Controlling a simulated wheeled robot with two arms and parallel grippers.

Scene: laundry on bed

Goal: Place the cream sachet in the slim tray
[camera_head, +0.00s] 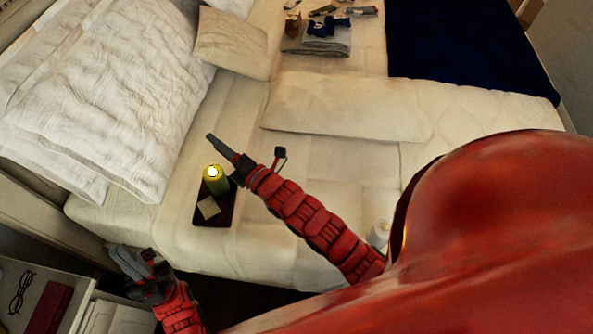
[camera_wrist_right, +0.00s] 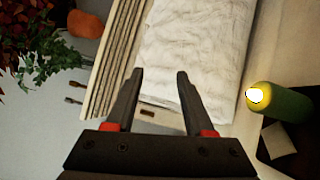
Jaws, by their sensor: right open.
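The slim dark tray (camera_head: 225,211) lies on the bed beside the large white pillow. A small square cream sachet (camera_head: 208,207) lies flat within the tray's outline, near its front. The sachet (camera_wrist_right: 278,139) and part of the dark tray (camera_wrist_right: 303,158) also show at the right edge of the wrist view. My right gripper (camera_head: 213,139) is above the bed, just beyond the tray; its fingers (camera_wrist_right: 160,73) are apart with nothing between them. My left gripper (camera_head: 132,262) is low at the left, by the bed's edge; its jaw gap is unclear.
A nightstand drawer (camera_head: 30,300) with glasses is at bottom left. Folded laundry (camera_head: 318,40) lies at the back. The bed right of the tray is mostly clear.

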